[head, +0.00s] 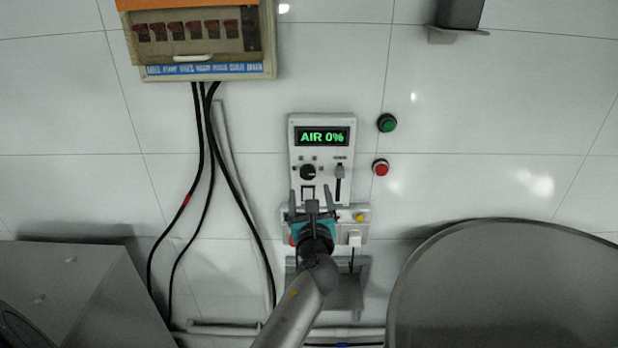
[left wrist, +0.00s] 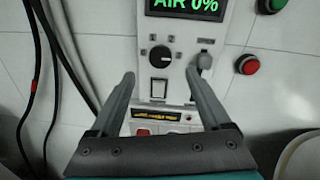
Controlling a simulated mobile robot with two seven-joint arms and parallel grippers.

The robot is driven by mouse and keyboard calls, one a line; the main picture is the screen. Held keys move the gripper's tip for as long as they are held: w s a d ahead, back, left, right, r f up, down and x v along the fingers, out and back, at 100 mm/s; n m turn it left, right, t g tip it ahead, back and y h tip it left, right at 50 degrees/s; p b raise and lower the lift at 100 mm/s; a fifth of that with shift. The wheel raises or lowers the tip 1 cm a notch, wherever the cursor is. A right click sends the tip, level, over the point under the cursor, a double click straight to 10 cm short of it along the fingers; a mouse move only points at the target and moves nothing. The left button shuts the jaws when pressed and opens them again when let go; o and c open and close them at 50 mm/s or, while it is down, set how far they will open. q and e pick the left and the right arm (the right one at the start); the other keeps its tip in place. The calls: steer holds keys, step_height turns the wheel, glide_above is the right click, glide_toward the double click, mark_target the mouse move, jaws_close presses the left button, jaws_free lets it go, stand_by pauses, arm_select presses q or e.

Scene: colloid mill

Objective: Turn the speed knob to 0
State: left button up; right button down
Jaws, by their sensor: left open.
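The speed knob is probably the round black knob (head: 308,172) on the white control panel (head: 345,125); its label is too small to read. The knob also shows in the left wrist view (left wrist: 160,54), where its pointer direction is hard to make out. The panel's display (head: 322,137) reads "AIR 0%" in green. My left gripper (head: 310,190) is open and empty, with its fingers pointing up at the panel just below the knob. In the left wrist view the fingertips (left wrist: 160,75) lie to either side of a rocker switch (left wrist: 159,87), below the knob and apart from it.
A grey lever (head: 339,172) sits right of the knob. Green (head: 387,123) and red (head: 381,167) buttons are on the wall to the right. A breaker box (head: 262,45) with hanging black cables (head: 200,130) is upper left. A large metal vessel (head: 500,290) stands lower right.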

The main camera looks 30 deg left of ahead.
mark_target(308, 174)
arm_select(q)
steer(key=x, duration=0.7)
steer(key=shift+w+b, duration=0.15)
steer(key=shift+b, duration=0.15)
steer(key=shift+f, duration=0.1)
jaws_close()
stand_by(0.3)
